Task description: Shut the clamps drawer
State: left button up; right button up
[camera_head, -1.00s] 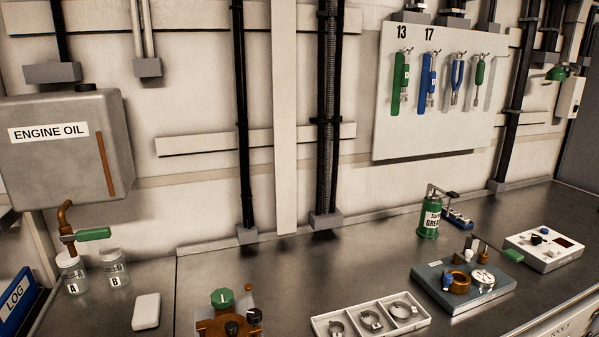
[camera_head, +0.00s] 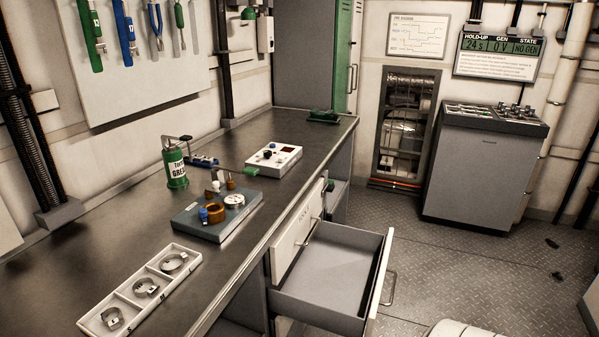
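An open drawer (camera_head: 379,284) sticks far out from the bench's front, towards the right. Its grey inside looks empty where I see it. Its front panel faces away from me, so any label on it is hidden. Its bar handle (camera_head: 391,289) shows beyond the panel. Beside it, a pale closed drawer front (camera_head: 298,232) with a small handle carries a label too small to read surely here.
A white three-part tray (camera_head: 118,297) with metal ring clamps lies on the bench (camera_head: 110,222). A grease can (camera_head: 175,168), a grey fixture (camera_head: 241,214) and a white box (camera_head: 287,163) stand behind. Floor right of the drawer is mostly clear, towards a grey console (camera_head: 478,170).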

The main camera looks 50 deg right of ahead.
aim_at(331, 286)
jog(key=z, duration=1.25)
